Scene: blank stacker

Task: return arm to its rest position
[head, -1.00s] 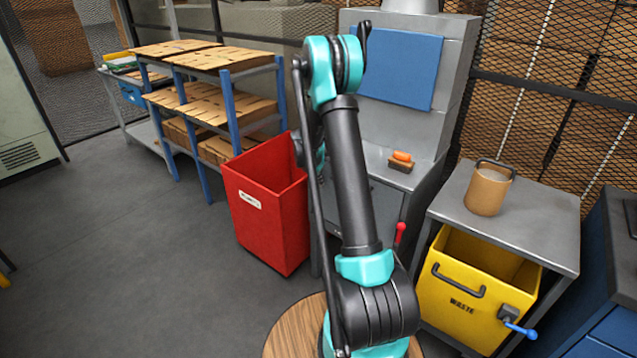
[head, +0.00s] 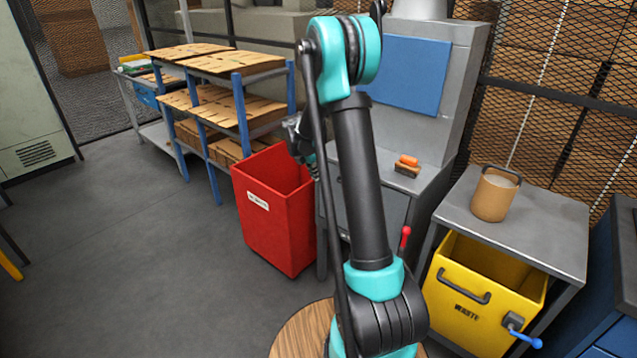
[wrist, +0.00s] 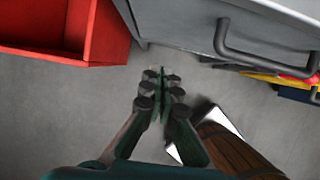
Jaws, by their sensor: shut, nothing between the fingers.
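My arm stands up in the middle of the head view, with teal joints and a dark upper link. My gripper shows in the wrist view (wrist: 160,88), with its fingertips together and nothing between them. It points down over bare grey floor. In the head view the gripper is mostly hidden behind my arm, and only part of the wrist shows above the red bin (head: 272,212). The red bin also shows at the upper left of the wrist view (wrist: 70,30), apart from the fingers.
A grey cabinet with a handle (wrist: 265,60) is close at the wrist view's upper right. A blue-legged rack (head: 243,115) with cardboard pieces stands at the left. A bench (head: 520,225) holding a tan pot (head: 494,197), above a yellow waste bin (head: 470,312), is at the right.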

